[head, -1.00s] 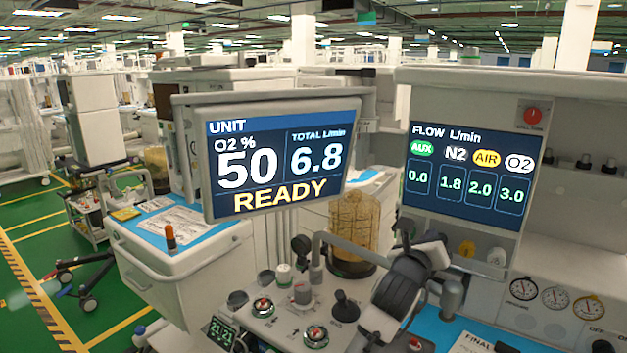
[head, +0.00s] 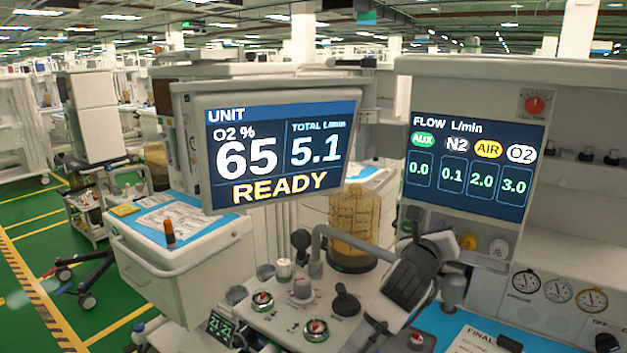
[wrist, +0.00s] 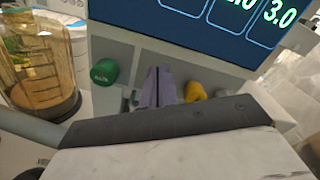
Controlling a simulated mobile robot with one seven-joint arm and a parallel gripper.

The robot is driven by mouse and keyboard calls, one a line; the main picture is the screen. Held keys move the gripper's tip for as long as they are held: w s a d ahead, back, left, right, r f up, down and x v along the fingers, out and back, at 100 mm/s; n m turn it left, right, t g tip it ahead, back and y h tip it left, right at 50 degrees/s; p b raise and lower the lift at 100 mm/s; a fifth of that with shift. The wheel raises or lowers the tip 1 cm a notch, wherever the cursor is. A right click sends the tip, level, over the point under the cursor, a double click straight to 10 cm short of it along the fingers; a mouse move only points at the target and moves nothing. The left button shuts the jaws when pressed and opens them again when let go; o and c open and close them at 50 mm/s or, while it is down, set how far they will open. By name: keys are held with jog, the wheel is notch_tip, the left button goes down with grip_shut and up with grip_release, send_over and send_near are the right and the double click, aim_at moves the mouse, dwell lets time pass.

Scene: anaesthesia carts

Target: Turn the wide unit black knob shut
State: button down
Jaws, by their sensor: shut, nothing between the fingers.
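The wide unit's flow screen (head: 472,165) reads AUX 0.0, N2 0.1, AIR 2.0 and O2 3.0. Below it sit a green knob (head: 407,226), a yellow knob (head: 469,242) and a white knob (head: 499,248). My gripper (wrist: 157,74) is shut, its fingers pointing at the panel between the green knob (wrist: 105,71) and the yellow knob (wrist: 195,91) in the wrist view. The black knob is not clearly visible; my gripper covers the spot between green and yellow. I cannot tell whether the fingers touch it. In the head view my gripper (head: 438,240) reaches that same spot.
The left monitor (head: 278,150) reads O2 65 %, total 5.1, READY. An amber canister (head: 354,222) stands left of my arm. Pressure gauges (head: 558,291) lie right of it. A bent grey pipe (head: 345,236) runs close to my arm.

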jog(key=shift+r+b+v, duration=0.15)
jog(key=shift+b+v, duration=0.25)
jog(key=shift+v, duration=1.1)
jog(key=shift+r+b+v, duration=0.15)
jog(key=shift+b+v, duration=0.25)
jog(key=shift+v, duration=1.1)
